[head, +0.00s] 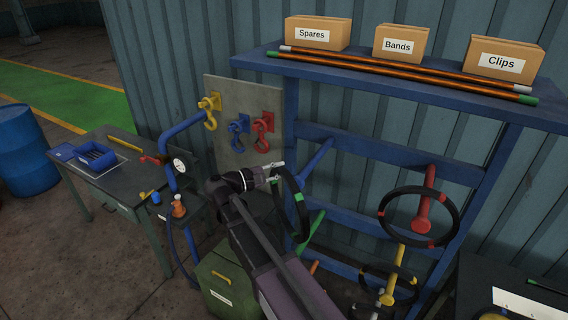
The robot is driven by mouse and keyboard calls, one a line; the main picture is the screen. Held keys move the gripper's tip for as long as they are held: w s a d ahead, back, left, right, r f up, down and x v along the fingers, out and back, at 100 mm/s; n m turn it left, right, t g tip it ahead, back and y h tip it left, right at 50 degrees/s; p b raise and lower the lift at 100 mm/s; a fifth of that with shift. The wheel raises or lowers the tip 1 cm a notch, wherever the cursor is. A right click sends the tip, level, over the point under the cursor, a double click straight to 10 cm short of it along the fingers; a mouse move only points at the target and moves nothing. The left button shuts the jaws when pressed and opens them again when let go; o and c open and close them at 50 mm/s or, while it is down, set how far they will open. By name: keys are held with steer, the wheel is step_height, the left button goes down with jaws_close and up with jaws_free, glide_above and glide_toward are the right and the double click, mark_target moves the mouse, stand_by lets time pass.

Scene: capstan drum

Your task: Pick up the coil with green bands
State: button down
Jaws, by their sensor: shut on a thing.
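The coil with green bands (303,222) is a dark ring seen nearly edge-on near the centre of the head view. My gripper (278,173) is shut on its upper left rim. The coil hangs upright from the jaws, in front of the blue rack (345,139). A blue peg (317,159) and a green peg (311,230) show close to it on the right. I cannot tell whether the coil is clear of these pegs. My arm hides part of the area below.
A coil with red bands (384,229) hangs on a red peg (428,190); a coil with yellow bands (366,279) is on a yellow peg (394,270). Left are a hook board (228,95), a gauge (179,165) and a workbench (115,178). A green box (220,270) stands below.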

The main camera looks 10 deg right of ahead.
steer(key=shift+s+a, duration=0.4)
steer(key=shift+s, duration=0.15)
stand_by(0.4)
